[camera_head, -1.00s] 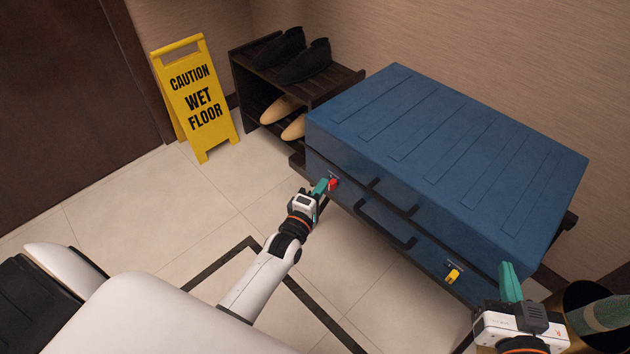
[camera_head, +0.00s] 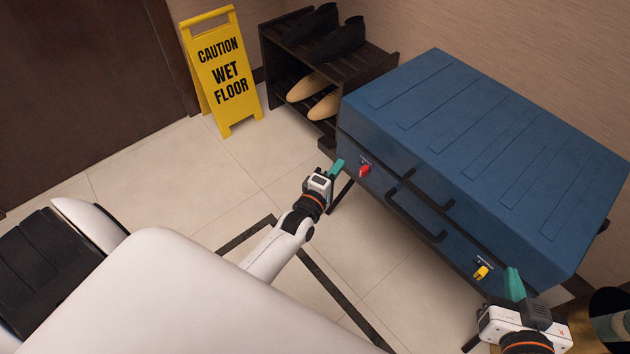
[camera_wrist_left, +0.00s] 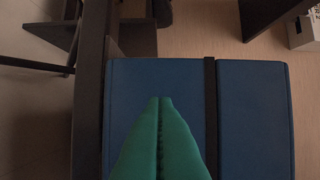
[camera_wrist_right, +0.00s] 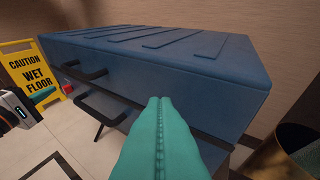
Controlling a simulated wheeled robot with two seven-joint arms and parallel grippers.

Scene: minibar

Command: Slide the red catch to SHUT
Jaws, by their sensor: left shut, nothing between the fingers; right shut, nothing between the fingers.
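The blue suitcase (camera_head: 470,150) lies flat on a dark rack. Its red catch (camera_head: 364,170) sits at the left end of the front face, below a small label too small to read; it also shows in the right wrist view (camera_wrist_right: 70,89). My left gripper (camera_head: 338,168), with teal fingers shut and empty, is just left of the red catch, apart from it. In the left wrist view the shut fingers (camera_wrist_left: 163,105) point at the blue case, and no catch shows. My right gripper (camera_head: 514,282) is shut and empty, right of the yellow catch (camera_head: 481,272).
Two black handles (camera_head: 415,213) stick out from the suitcase front between the catches. A shoe rack (camera_head: 330,60) stands behind the case's left end, with a yellow wet-floor sign (camera_head: 222,75) beside it. A brass bin (camera_head: 608,310) is at right. Tiled floor in front is open.

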